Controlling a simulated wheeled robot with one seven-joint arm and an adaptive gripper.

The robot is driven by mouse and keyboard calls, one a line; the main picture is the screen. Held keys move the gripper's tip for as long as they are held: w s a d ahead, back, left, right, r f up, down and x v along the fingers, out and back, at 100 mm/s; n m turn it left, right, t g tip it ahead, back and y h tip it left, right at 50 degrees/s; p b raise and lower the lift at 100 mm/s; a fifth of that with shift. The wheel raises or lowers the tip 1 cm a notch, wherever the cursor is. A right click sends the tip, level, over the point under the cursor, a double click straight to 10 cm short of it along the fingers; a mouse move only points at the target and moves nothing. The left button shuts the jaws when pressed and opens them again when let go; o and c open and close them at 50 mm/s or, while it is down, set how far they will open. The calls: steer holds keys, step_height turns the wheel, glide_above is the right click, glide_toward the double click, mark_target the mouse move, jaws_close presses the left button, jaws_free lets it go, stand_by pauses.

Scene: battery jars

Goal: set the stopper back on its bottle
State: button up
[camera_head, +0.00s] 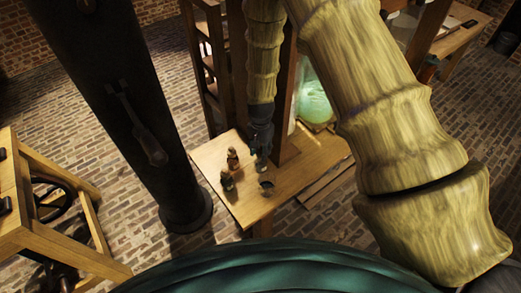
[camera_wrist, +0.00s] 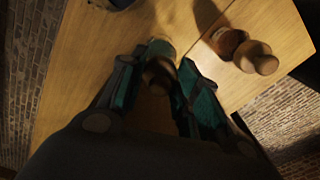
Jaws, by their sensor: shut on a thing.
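My gripper (camera_wrist: 160,78) is shut on a small brown rounded thing (camera_wrist: 158,73), which looks like the stopper, though the fingers hide much of it. A pale, glassy round shape shows just past it; I cannot tell whether the two touch. In the head view my gripper (camera_head: 260,150) points down over the small wooden table (camera_head: 300,178). Two small bottles stand to its left, one with a reddish part (camera_head: 232,158) and a darker greenish one (camera_head: 227,181). A brown bottle with a rounded top (camera_wrist: 230,42) shows at the right in the wrist view.
A small dark cup or bowl (camera_head: 266,187) stands on the table near its front edge. A wooden post rises behind the gripper, with a glowing green glass jar (camera_head: 313,102) beyond. The table's right part is clear.

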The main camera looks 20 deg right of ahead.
mark_target(260, 149)
steer(key=shift+r+p, duration=0.95)
steer(key=shift+r, duration=0.5)
stand_by(1.6)
steer(key=o, duration=0.4)
stand_by(0.3)
step_height(260, 149, up, 11)
steer(key=p, duration=0.6)
steer(key=shift+p, duration=0.3)
stand_by(0.6)
stand_by(0.5)
